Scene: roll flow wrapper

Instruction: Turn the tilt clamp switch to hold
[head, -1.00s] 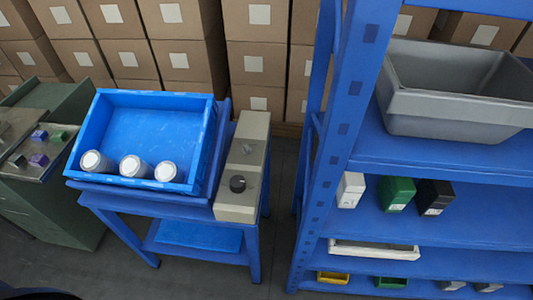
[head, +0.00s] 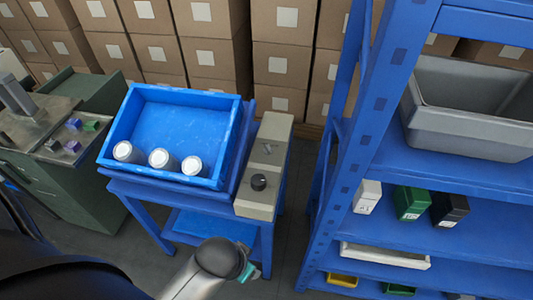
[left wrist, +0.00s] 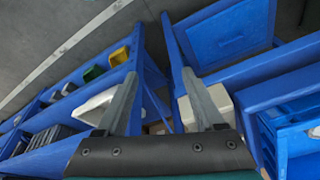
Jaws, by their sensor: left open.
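A beige control box (head: 270,130) is fixed along the right side of the blue tilted stand. On its top are a small grey lever switch (head: 267,149) and, nearer to me, a round black knob (head: 258,182). I cannot read which one is the tilt clamp switch, nor its setting. My left gripper (left wrist: 160,98) is open and empty in the left wrist view, its two grey fingers apart. A pale box part (left wrist: 220,100), likely the control box, shows behind its right finger. In the head view, a grey arm link of mine reaches in low, in front of the stand. My right gripper is not seen.
A blue tray (head: 228,130) holding white-capped rolls (head: 161,158) tilts on the stand. A blue shelf rack (head: 345,170) stands close on the right, with a narrow floor gap between. A green cabinet (head: 92,200) is at left, and cardboard boxes (head: 210,50) fill the back.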

